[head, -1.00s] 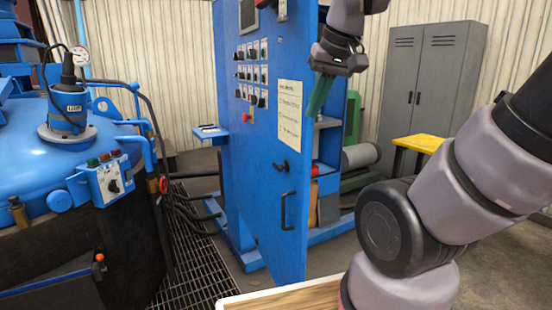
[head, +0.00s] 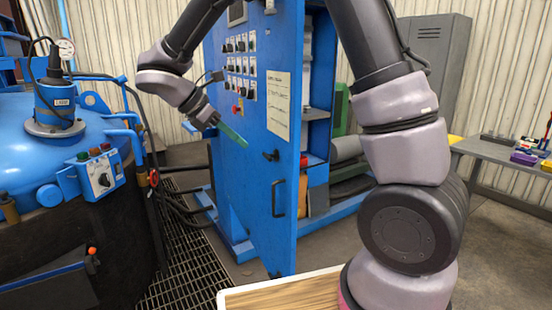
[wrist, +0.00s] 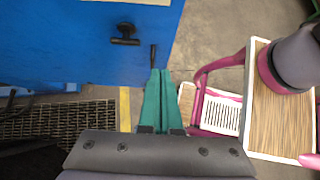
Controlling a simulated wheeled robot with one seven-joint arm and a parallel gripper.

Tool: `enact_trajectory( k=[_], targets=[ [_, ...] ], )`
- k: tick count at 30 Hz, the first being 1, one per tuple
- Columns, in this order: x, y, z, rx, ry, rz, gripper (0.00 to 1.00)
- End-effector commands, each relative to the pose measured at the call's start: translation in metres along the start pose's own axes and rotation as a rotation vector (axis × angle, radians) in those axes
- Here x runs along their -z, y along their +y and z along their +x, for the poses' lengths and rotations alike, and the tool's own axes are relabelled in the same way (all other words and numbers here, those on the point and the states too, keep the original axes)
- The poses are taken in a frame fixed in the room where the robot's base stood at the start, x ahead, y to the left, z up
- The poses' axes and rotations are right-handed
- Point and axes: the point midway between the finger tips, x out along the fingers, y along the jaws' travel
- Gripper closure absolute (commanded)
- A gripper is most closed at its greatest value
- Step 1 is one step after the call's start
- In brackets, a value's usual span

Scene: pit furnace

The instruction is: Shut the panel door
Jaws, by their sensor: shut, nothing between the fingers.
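The blue panel door (head: 262,110) stands open in the head view, its free edge towards me and the cabinet inside showing to its right. Its outer face carries switches, a paper sheet (head: 278,104), a black latch (head: 271,155) and a black pull handle (head: 278,198). My gripper (head: 240,142), with green fingers, is shut and empty in front of this outer face, above and left of the latch. Whether it touches the door cannot be told. In the wrist view the door (wrist: 60,40) fills the upper left, and the closed fingertips (wrist: 160,72) lie near the handle.
A blue furnace vessel (head: 75,140) with a small control box (head: 100,175) stands left, over floor grating (head: 185,260). A grey locker (head: 440,70) and a table (head: 485,150) with small items stand right. Open floor lies right of the door.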

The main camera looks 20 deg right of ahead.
Motion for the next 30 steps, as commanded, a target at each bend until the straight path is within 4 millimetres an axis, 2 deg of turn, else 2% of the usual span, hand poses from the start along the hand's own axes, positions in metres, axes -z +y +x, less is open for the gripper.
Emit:
enact_trajectory(
  k=[5, 18, 24, 30],
  targets=[
    [0.002, 0.001, 0.014, -0.001, -0.009, -0.014, 1.0],
    [0.001, 0.0, 0.103, 0.001, -0.007, -0.012, 1.0],
    [-0.021, 0.001, 0.121, -0.001, -0.006, -0.008, 1.0],
    [-0.027, 0.001, 0.127, -0.002, -0.005, -0.01, 1.0]
  ],
)
